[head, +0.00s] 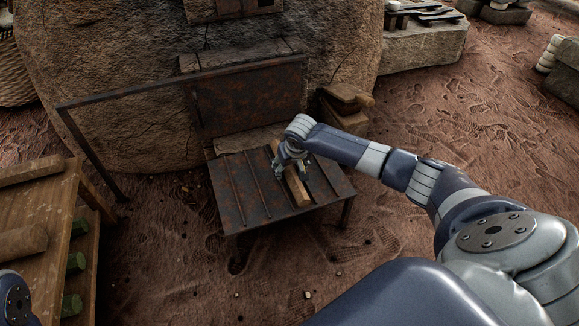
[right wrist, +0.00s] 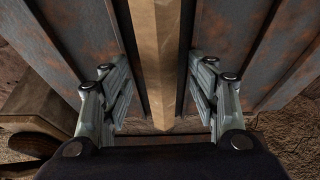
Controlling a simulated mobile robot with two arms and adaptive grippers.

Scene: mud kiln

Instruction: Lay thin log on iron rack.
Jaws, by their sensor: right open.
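The thin log (head: 298,187), a pale squared length of wood, lies on the rusty iron rack (head: 230,190) in the head view, along its ridges. My right gripper (head: 291,163) is over the log's far part. In the right wrist view the log (right wrist: 158,50) runs between the two spread fingers of the gripper (right wrist: 160,75), with a gap on each side. The rack's ridged top (right wrist: 228,30) shows under it. The gripper hides part of the log in the head view. My left gripper is out of view.
A rusty iron door (head: 250,100) with a long bar stands behind the rack, against the mud kiln (head: 120,90). Cut wood (head: 345,100) is stacked to the right of the door. A wooden shelf with logs (head: 60,190) stands at the left. Ground at the front is mostly clear.

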